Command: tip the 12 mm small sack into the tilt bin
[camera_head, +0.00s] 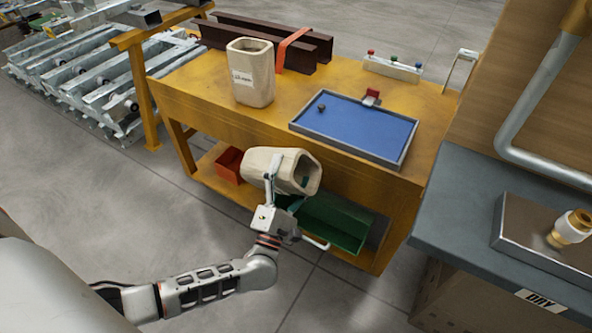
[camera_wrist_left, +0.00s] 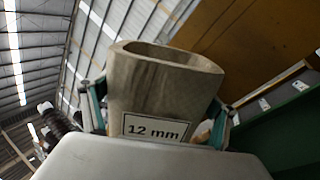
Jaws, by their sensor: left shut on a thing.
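The 12 mm small sack (camera_head: 272,164) is beige, and its "12 mm" label reads clearly in the left wrist view (camera_wrist_left: 160,85). My left gripper (camera_head: 276,190) is shut on it, with a finger on either side. In the head view the sack is tilted well over, its open mouth facing right. It is in front of the yellow bench, above and left of a green open bin (camera_head: 335,222), which looks like the tilt bin. The sack and gripper hide the bin's left end. I cannot see any contents in the sack. My right gripper is not in view.
Another beige sack (camera_head: 262,75) stands upright on the yellow bench (camera_head: 200,85), beside a blue tray (camera_head: 360,128). A red bin (camera_head: 230,165) is on the lower shelf. A grey counter (camera_head: 450,215) stands at the right. Floor is clear at the front.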

